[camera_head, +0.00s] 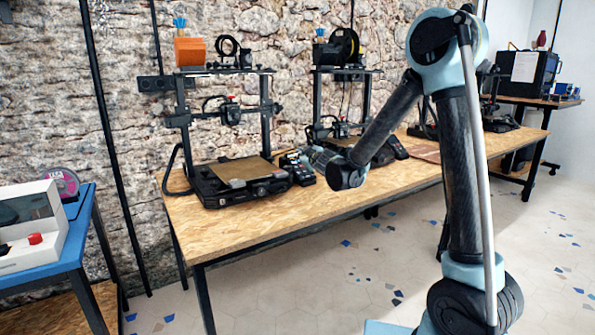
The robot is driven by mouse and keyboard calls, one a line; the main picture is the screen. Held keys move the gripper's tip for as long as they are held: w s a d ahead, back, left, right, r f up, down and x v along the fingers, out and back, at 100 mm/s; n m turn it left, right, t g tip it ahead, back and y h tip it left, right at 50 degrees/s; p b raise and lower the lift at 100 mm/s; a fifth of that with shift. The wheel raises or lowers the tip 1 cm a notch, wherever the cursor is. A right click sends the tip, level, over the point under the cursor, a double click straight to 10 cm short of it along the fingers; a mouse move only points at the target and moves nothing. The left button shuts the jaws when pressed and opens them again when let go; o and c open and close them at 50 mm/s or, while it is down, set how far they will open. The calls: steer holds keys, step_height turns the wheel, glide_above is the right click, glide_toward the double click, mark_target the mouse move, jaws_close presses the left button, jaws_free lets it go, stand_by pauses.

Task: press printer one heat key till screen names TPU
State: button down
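My arm reaches in from the right, and my gripper (296,160) is at the upper part of this control unit. I cannot tell whether it touches a key. The fingers are too small and dark to show whether they are open or shut.
A second printer (338,105) with a black spool stands to the right, close behind my wrist. A third printer (497,115) is further right, partly behind my arm. The wooden table (290,212) is bare along its front left. A blue bench (75,245) stands at left.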

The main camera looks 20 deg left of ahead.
steer(key=shift+w+a+f, duration=0.35)
steer(key=shift+a+f, duration=0.1)
steer(key=shift+f, duration=0.3)
steer(key=shift+w+a+f, duration=0.4)
steer(key=shift+f, duration=0.3)
steer(key=shift+w+a+f, duration=0.35)
steer(key=shift+a+f, duration=0.1)
steer(key=shift+f, duration=0.3)
steer(key=shift+a+f, duration=0.1)
steer(key=shift+w+a+f, duration=0.1)
steer(key=shift+a+f, duration=0.05)
steer(key=shift+w+a+f, duration=0.1)
steer(key=shift+a+f, duration=0.1)
steer(key=shift+f, duration=0.1)
stand_by(0.8)
stand_by(0.4)
steer(key=shift+s+d+r, duration=0.3)
steer(key=shift+d+r, duration=0.1)
steer(key=shift+r, duration=0.25)
steer(key=shift+s+d+r, duration=0.35)
steer(key=shift+d+r, duration=0.05)
steer(key=shift+r, duration=0.25)
steer(key=shift+s+d+r, duration=0.3)
steer(key=shift+d+r, duration=0.1)
steer(key=shift+r, duration=0.25)
steer(key=shift+s+d+r, duration=0.35)
steer(key=shift+d+r, duration=0.05)
steer(key=shift+r, duration=0.25)
